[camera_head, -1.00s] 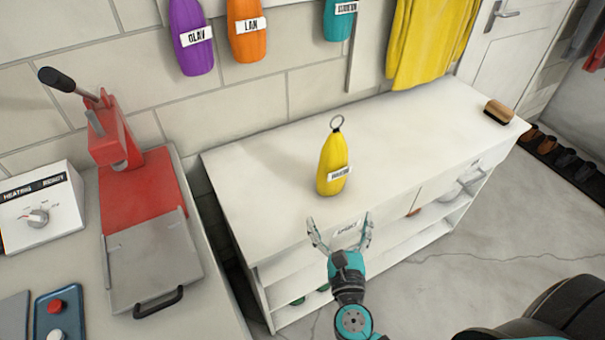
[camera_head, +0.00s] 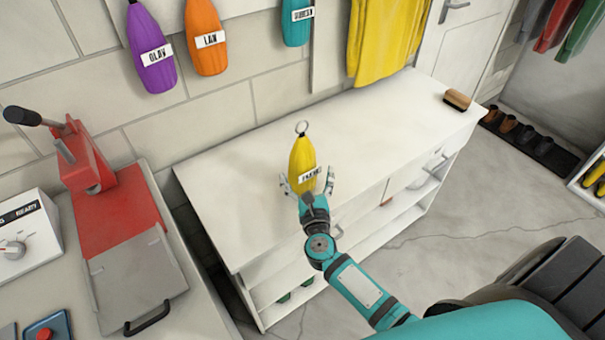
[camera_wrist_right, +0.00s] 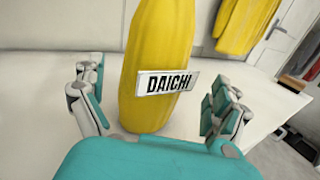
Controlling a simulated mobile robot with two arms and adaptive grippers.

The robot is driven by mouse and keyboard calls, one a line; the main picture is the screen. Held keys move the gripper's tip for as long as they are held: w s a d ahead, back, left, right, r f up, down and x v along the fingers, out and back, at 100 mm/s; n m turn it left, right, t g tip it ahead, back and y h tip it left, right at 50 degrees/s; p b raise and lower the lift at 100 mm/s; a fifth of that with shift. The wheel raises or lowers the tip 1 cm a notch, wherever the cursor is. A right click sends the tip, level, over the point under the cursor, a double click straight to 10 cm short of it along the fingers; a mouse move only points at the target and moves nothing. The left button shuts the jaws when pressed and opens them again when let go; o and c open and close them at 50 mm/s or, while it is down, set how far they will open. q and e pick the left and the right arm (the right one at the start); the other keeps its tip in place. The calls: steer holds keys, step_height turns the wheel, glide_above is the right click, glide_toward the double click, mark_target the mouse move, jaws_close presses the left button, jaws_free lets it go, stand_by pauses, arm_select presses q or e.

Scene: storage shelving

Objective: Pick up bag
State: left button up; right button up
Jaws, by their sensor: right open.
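The yellow bag (camera_head: 302,158) stands upright on the white shelf unit's top, with a metal ring at its upper end and a white name label. In the right wrist view the bag (camera_wrist_right: 155,50) fills the middle, and its label reads DAICHI. My right gripper (camera_head: 308,184) is open at the bag's near side. In the right wrist view its two fingers (camera_wrist_right: 160,108) stand to the left and right of the bag's lower part, with a visible gap on each side. The bag's lowest part is partly hidden by the gripper in the head view. My left gripper is not in view.
The white shelf unit (camera_head: 240,205) has a wide clear top, with a brown brush (camera_head: 457,100) at its far right. Purple (camera_head: 150,48), orange (camera_head: 206,38) and teal (camera_head: 297,22) bags hang on the wall behind. A red heat press (camera_head: 110,215) stands on the left.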

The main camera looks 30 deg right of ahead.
mark_target(305, 168)
steer(key=x, duration=0.3)
steer(key=shift+w+d+f, duration=0.1)
steer(key=shift+w+f, duration=0.1)
steer(key=shift+w, duration=0.05)
steer(key=shift+r, duration=0.1)
steer(key=shift+s, duration=0.1)
steer(key=shift+c, duration=1.2)
steer(key=c, duration=1.2)
